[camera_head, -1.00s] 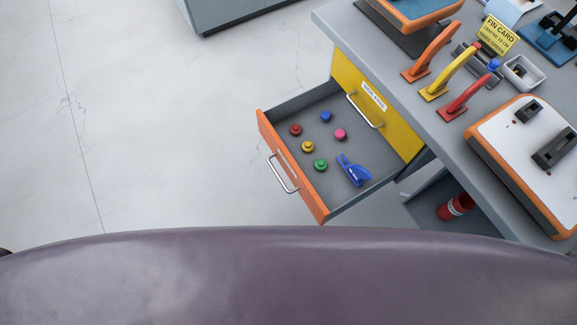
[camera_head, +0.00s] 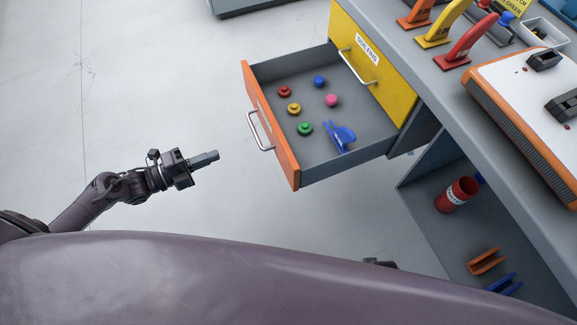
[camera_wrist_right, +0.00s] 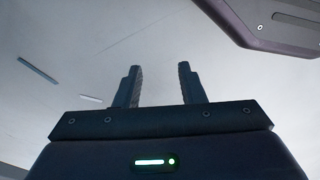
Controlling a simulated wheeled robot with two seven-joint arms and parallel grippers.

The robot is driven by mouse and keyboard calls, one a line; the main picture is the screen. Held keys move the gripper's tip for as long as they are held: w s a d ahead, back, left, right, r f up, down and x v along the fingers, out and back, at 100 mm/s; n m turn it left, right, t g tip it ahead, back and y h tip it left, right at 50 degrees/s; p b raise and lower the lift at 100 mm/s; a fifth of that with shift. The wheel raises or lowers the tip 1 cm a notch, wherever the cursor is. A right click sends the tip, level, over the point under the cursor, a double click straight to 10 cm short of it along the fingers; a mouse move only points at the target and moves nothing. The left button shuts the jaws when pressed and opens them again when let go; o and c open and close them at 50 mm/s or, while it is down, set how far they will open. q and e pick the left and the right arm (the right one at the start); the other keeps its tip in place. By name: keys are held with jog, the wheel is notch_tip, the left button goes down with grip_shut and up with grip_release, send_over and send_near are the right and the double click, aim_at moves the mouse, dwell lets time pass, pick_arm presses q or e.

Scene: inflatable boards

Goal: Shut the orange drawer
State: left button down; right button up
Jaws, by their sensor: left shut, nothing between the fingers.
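The orange-fronted drawer (camera_head: 270,125) is pulled out from the bench, below a closed yellow drawer (camera_head: 372,75). Its front has a silver bar handle (camera_head: 259,131). Inside lie red, yellow, green, blue and pink knobs and a blue clip-like tool (camera_head: 340,136). My left gripper (camera_head: 212,156) is shut and empty, left of the orange front and apart from its handle. My right gripper (camera_wrist_right: 158,85) is open with nothing between its fingers in the right wrist view. In the head view only a small dark part shows low down, perhaps of the right arm.
The grey bench top (camera_head: 440,95) holds orange, yellow and red fins and a white-and-orange board (camera_head: 530,105). Under it, an open shelf holds a red can (camera_head: 457,195) and orange and blue brackets. The floor (camera_head: 140,90) left of the drawer is clear.

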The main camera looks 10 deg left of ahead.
aim_at(275, 134)
pick_arm(q)
jog(key=w+d, duration=0.2)
jog(key=d, duration=0.2)
jog(key=w+d+r+m+h, duration=0.1)
jog(key=w+d, duration=0.1)
jog(key=d, duration=0.2)
jog(key=w+d+r+m, duration=0.1)
jog(key=w+d, duration=0.1)
jog(key=d, duration=0.2)
jog(key=shift+w+d+g+h+p, duration=0.15)
jog(key=shift+w+g+h+p, duration=0.15)
jog(key=shift+w+g, duration=0.1)
jog(key=shift+w+d, duration=0.2)
jog(key=shift+d, duration=0.15)
pick_arm(e)
jog(key=shift+s+d+f, duration=0.15)
jog(key=shift+d+f, duration=0.25)
jog(key=shift+f, duration=0.05)
